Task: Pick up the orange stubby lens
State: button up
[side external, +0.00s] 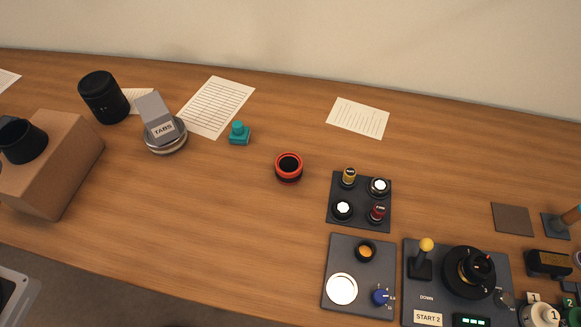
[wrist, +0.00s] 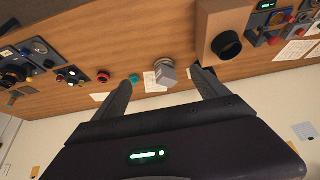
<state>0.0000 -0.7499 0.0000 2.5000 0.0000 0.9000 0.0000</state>
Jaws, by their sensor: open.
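A short dark cylinder with an orange face (side external: 365,251) stands on the dark lower panel, above a white disc. It is the most orange lens-like thing I see. A squat red-orange ring with a black centre (side external: 288,167) stands alone on the wood, left of the panels; it also shows in the wrist view (wrist: 103,76). I cannot tell for certain which of the two is the orange stubby lens. My gripper (wrist: 161,77) is open and empty in the wrist view, high above the table, with both far from its fingers. It is not seen in the side view.
A cardboard box (side external: 60,160) with a black cylinder on it stands left. Near it are a black cylinder (side external: 104,97), a grey TABS holder (side external: 165,129) and a teal block (side external: 239,134). A control panel (side external: 430,290) fills the lower right. The table's middle is clear.

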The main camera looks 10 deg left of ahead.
jog(key=w+d+r+m+g+h, duration=0.25)
jog(key=w+d+m, duration=0.3)
jog(key=w, duration=0.75)
jog(key=w+d+f+m+g, duration=0.2)
jog(key=w+d+f+m, duration=0.2)
jog(key=w+d, duration=0.5)
jog(key=m+g+y, duration=0.1)
jog(key=m, duration=1)
send_over(288, 162)
jog(key=f, duration=2.4)
jog(key=shift+a+f, duration=0.1)
jog(key=shift+a, duration=0.15)
jog(key=f, duration=0.6)
jog(key=shift+s+d+f, duration=0.1)
jog(key=shift+d+f, duration=0.25)
jog(key=shift+f, duration=0.05)
jog(key=shift+r, duration=0.1)
jog(key=c, duration=1.6)
